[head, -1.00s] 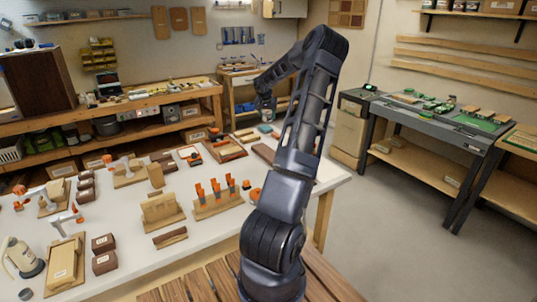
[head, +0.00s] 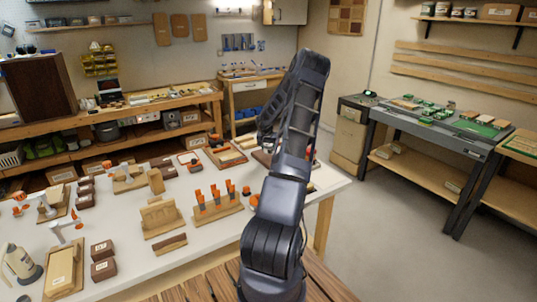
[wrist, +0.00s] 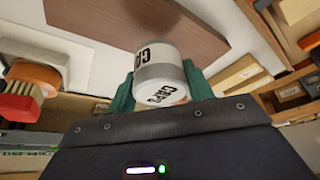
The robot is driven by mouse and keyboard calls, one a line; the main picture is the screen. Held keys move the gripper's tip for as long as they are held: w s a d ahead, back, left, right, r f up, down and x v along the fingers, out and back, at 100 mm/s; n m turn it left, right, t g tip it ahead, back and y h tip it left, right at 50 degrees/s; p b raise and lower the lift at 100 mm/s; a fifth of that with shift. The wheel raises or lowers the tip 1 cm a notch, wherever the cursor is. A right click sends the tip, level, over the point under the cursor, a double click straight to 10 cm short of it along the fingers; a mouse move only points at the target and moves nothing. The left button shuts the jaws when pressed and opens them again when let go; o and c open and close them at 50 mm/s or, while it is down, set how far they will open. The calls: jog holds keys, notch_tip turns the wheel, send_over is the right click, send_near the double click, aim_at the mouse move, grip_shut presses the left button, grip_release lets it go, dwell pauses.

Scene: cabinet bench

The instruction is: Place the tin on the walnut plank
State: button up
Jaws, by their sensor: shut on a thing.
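The tin, white with a grey band and "CAPS" lettering, shows in the wrist view (wrist: 159,70). My gripper (wrist: 160,84) is shut on it, one green finger at each side. The walnut plank, a flat reddish-brown board, shows in the wrist view (wrist: 135,22) behind the tin. The tin overlaps the plank's edge in that picture; whether they touch I cannot tell. In the head view the plank (head: 262,157) shows partly at the bench's far right, mostly behind my arm. The tin is not clearly visible there.
The white bench (head: 205,235) holds several wooden blocks, boxes and clamps. A rack with orange-handled tools (head: 218,205) stands left of my arm. In the wrist view, an orange-and-tan brush (wrist: 30,85) lies left of the tin and a pale wood block (wrist: 238,75) lies right.

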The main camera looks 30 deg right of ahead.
aim_at(268, 153)
jog(key=shift+f, duration=1.9)
jog(key=shift+f, duration=0.15)
jog(key=o, duration=1)
